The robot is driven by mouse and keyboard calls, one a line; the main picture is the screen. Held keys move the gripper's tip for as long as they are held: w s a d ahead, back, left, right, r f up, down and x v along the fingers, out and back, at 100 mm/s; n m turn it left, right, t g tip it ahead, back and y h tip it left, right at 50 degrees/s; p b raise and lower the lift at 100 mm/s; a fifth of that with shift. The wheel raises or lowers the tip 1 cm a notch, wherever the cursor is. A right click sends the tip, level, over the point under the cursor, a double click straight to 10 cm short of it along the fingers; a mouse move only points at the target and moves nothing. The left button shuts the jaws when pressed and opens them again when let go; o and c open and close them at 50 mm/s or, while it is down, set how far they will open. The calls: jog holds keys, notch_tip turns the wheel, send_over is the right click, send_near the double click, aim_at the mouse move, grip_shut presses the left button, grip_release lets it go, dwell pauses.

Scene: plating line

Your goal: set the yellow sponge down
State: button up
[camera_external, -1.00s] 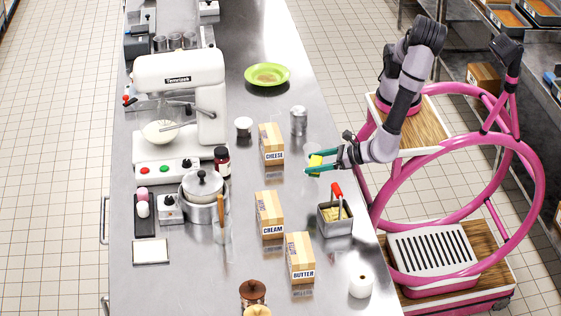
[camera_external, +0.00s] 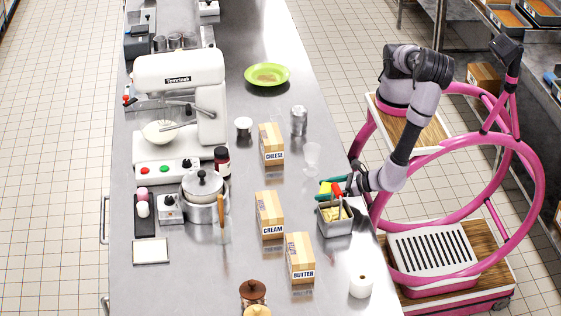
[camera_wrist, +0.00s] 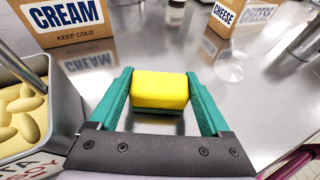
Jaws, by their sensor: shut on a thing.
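The yellow sponge (camera_wrist: 160,90) is a small block with a dark green underside, held between the two green fingers of my gripper (camera_wrist: 161,98) in the wrist view. In the external view the sponge (camera_external: 326,188) shows at the fingers of my gripper (camera_external: 330,189), just behind the metal bin at the table's right side. The sponge is low over the steel table (camera_external: 240,270). I cannot tell whether its underside touches the surface.
The metal bin (camera_external: 337,228) with pale pieces and a red-handled tool is close beside my gripper. CREAM (camera_external: 270,215), CHEESE (camera_external: 272,145) and BUTTER (camera_external: 300,258) boxes stand nearby. A clear glass (camera_external: 312,155) stands just behind. Bare steel lies ahead of the sponge.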

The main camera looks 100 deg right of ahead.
jog(key=shift+f, duration=0.15)
jog(key=o, duration=1.1)
jog(key=shift+o, duration=0.2)
